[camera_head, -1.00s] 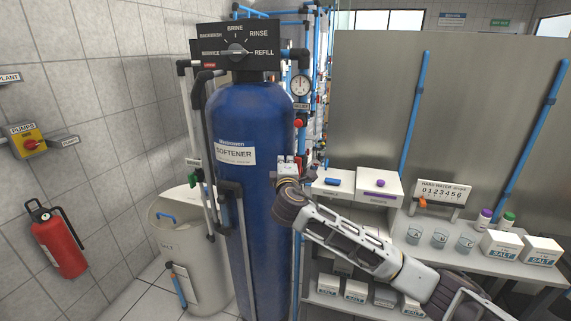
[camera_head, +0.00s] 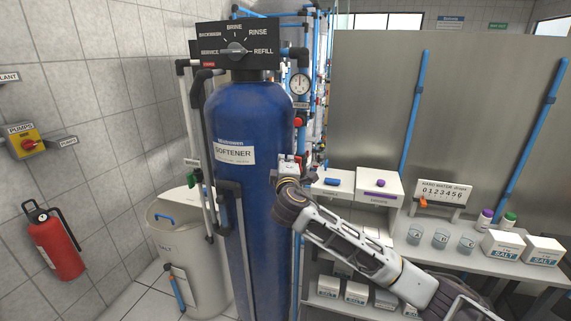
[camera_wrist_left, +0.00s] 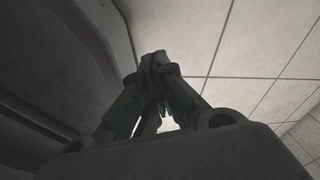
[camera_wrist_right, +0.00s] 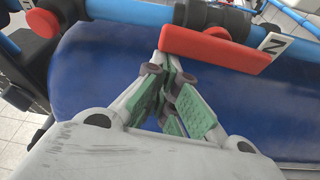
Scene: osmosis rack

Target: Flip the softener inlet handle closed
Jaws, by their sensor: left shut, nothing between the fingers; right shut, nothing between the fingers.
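In the right wrist view a flat red handle (camera_wrist_right: 220,50) lies across the top, with a round red hub behind it. A white tag (camera_wrist_right: 275,43) beside it shows part of a letter. My right gripper (camera_wrist_right: 168,60) is shut and empty, its tips close to the left end of the handle; I cannot tell if they touch. In the head view my right gripper (camera_head: 290,162) is in front of the right side of the blue softener tank (camera_head: 250,200) and hides what is behind it. My left gripper (camera_wrist_left: 155,62) is shut and empty, seen only in the left wrist view.
Blue pipes and another red knob (camera_wrist_right: 42,22) are near the right gripper. A gauge (camera_head: 300,84) and a red knob (camera_head: 298,122) sit above it. A bench (camera_head: 465,255) with cups and salt boxes stands to the right. A cream tank (camera_head: 190,265) stands left of the softener.

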